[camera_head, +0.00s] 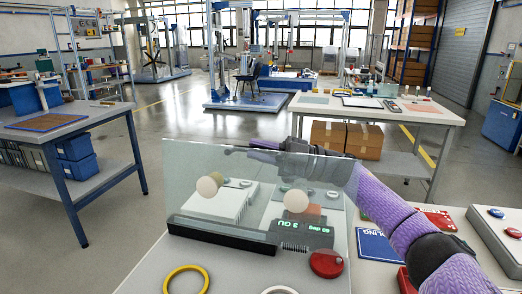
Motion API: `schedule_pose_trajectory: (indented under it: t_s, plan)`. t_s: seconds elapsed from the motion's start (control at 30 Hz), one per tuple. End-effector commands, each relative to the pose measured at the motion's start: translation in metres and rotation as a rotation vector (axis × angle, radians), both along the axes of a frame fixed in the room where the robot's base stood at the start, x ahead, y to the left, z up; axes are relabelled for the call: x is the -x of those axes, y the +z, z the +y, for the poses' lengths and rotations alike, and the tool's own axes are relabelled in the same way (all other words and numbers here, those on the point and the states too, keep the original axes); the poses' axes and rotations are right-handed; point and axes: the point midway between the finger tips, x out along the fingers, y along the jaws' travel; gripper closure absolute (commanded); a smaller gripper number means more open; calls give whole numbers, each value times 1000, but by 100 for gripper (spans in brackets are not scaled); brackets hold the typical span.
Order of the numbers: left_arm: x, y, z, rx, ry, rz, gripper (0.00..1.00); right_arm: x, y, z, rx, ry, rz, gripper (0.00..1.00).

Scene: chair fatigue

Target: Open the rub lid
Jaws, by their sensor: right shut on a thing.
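The rub lid (185,165) is a clear, greenish panel at the front of the near table, standing raised and tilted above the tester. Two pale round knobs (207,187) show at its front. The rub tester (305,232) has a dark front with a green lit display, and a red button (326,264) is at its right. My right gripper (238,151) reaches in from the right to the lid's upper edge and is shut on the lid. Its fingers are dark and partly seen through the panel, so the exact contact is unclear. My left gripper is out of view.
A yellow ring (186,280) lies in front of the tester. A blue sign (376,246) and a pale device (497,236) lie to the right, beside my purple right arm. A white table (440,115) and a left bench (95,113) stand beyond, with open floor between.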

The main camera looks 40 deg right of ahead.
Motion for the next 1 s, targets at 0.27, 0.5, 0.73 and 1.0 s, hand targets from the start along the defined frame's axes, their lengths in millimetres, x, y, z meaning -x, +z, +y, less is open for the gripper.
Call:
schedule_pose_trajectory:
  t_s: [0.27,0.5,0.73,1.0]
  plan:
    - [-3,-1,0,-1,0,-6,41,0,-1,0,1,0,2,100]
    - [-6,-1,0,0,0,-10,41,0,-1,0,1,0,2,100]
    - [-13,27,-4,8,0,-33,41,14,14,16,95,3,-75,100]
    - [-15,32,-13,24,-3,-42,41,21,9,25,157,0,-131,100]
